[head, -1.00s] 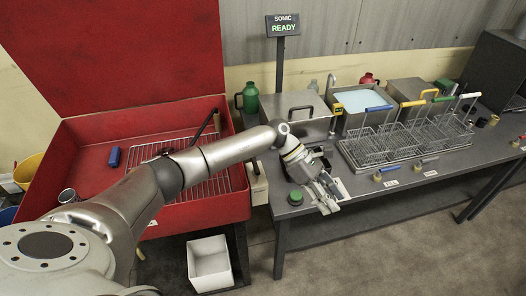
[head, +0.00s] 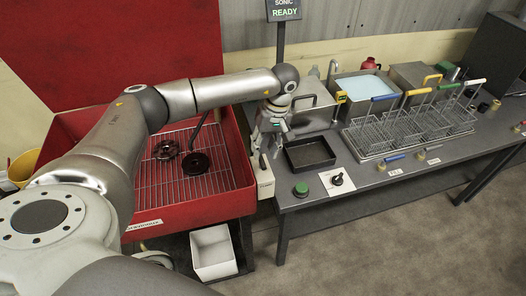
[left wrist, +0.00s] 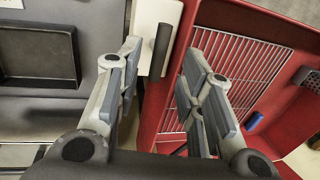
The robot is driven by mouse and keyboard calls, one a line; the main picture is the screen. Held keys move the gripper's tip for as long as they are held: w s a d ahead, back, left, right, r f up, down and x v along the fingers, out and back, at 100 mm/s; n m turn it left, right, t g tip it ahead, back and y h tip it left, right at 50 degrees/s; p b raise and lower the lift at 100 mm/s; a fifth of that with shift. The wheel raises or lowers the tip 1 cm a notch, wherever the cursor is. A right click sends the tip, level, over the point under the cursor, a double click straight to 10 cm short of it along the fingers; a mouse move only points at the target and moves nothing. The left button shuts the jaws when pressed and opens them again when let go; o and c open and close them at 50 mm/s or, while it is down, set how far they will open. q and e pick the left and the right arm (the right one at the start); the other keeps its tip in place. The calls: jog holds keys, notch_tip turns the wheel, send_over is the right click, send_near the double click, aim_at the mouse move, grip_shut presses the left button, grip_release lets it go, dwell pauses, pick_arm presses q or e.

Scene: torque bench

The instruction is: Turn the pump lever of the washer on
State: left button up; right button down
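The washer is a red basin (head: 190,212) with its lid raised and a wire grate inside. A cream box (head: 265,184) is fixed to its right side, and a dark lever (head: 263,162) sits on its top. In the left wrist view the lever (left wrist: 161,50) stands out against the cream box (left wrist: 146,22). My left gripper (head: 265,148) points down just above the box. In the left wrist view its open fingers (left wrist: 163,62) lie on either side of the lever, with nothing held. I cannot tell whether they touch it. My right gripper is not in view.
The bench holds a black tray (head: 310,154), a green button (head: 301,189) and a black knob (head: 337,180) close by on the right. Wire baskets (head: 405,125) stand further right. A white bin (head: 213,252) is below the washer. A sign (head: 284,10) reads "SONIC READY".

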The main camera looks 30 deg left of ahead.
aim_at(262, 159)
pick_arm(q)
jog(key=shift+s+a+f+p, duration=0.1)
jog(key=shift+s+f+p, duration=0.05)
jog(key=shift+f, duration=0.7)
jog(key=shift+s+a+f+p, duration=0.1)
jog(key=shift+f+p, duration=0.05)
jog(key=shift+f, duration=0.7)
grip_shut()
